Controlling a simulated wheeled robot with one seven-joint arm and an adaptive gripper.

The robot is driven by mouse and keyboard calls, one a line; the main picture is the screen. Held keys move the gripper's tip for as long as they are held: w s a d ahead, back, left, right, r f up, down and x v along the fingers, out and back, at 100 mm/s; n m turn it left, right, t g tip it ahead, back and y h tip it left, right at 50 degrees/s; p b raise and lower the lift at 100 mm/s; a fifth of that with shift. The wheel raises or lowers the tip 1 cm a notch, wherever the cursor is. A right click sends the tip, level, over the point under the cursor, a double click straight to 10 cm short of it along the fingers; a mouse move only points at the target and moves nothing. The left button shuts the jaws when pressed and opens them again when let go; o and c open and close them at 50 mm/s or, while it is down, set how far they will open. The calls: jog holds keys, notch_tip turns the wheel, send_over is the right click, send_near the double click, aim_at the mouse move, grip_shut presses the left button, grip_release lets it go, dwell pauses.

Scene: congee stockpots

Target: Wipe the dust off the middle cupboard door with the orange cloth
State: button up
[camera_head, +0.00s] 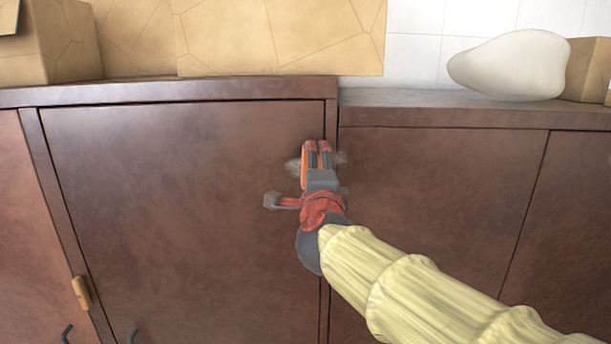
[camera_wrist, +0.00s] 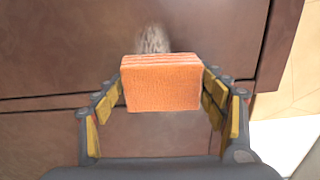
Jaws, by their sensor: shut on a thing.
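The orange cloth (camera_wrist: 162,88) is a folded, block-like pad held between the fingers of my gripper (camera_wrist: 163,100). In the head view my gripper (camera_head: 318,150) is shut on it in front of the upper right edge of the large brown cupboard door (camera_head: 180,190), which lies between other doors. Only a thin orange strip of cloth (camera_head: 304,172) shows there. Grey dust (camera_head: 292,166) shows left of the gripper, and some at its right. The wrist view shows a grey dust patch (camera_wrist: 152,38) just past the cloth. I cannot tell whether the cloth touches the door.
Brown doors stand left (camera_head: 20,230) and right (camera_head: 430,210) of the large one. Tan boxes (camera_head: 280,35) stand on the top, and a pale rounded sack (camera_head: 512,65) lies at the right. A wooden latch (camera_head: 82,293) and dark handles (camera_head: 67,333) are low at left.

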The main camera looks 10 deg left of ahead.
aim_at(285, 165)
jog(key=shift+w+d+b, duration=0.3)
jog(key=shift+d+b, duration=0.35)
jog(key=shift+d, duration=0.65)
jog(key=shift+w+d+b, duration=0.35)
jog(key=shift+d+b, duration=0.25)
jog(key=shift+d, duration=0.7)
jog(key=shift+w+d+b, duration=0.3)
jog(key=shift+d+b, duration=0.35)
jog(key=shift+d, duration=0.65)
jog(key=shift+s+a+r+p, duration=0.1)
jog(key=shift+s+a+p, duration=0.05)
jog(key=shift+a+p, duration=0.4)
jog(key=shift+s+a+p, duration=0.2)
jog(key=shift+a+p, duration=0.1)
jog(key=shift+a, duration=0.4)
jog(key=shift+s+a+p, duration=0.15)
jog(key=shift+a+p, duration=0.15)
jog(key=shift+a, duration=0.35)
